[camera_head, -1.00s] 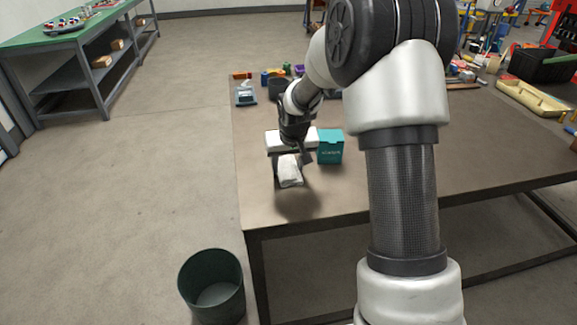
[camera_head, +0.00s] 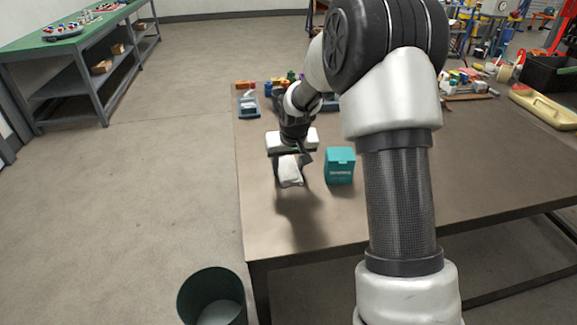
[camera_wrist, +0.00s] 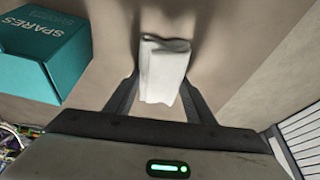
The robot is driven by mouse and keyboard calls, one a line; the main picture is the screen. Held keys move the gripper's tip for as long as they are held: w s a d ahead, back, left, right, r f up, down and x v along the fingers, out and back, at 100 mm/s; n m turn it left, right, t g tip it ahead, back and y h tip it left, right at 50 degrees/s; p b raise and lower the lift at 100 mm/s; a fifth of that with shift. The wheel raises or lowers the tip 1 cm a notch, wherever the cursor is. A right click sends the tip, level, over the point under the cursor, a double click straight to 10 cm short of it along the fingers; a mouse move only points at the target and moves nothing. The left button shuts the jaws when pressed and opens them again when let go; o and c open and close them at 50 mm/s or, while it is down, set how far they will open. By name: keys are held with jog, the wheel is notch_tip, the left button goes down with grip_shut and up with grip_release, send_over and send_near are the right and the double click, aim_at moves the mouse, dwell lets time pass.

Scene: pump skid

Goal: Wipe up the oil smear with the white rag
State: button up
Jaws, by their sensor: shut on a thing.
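My gripper (camera_head: 291,163) is shut on the white rag (camera_head: 290,174) and holds it above the brown tabletop, with a dark shadow below on the table. In the wrist view the folded rag (camera_wrist: 164,70) is pinched between the two dark fingers of my gripper (camera_wrist: 159,85). I cannot make out the oil smear; the dark patches on the tabletop near the rag look like shadows.
A teal SPARES box (camera_head: 340,166) stands right of the rag, also in the wrist view (camera_wrist: 45,55). A dark green bin (camera_head: 212,298) stands on the floor at the table's near-left corner. Small items line the back.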

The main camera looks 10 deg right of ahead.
jog(key=r, duration=0.1)
jog(key=r+p, duration=0.1)
jog(key=r, duration=0.1)
jog(key=shift+w, duration=0.25)
jog(key=shift+r+p, duration=1.95)
jog(key=shift+r, duration=0.6)
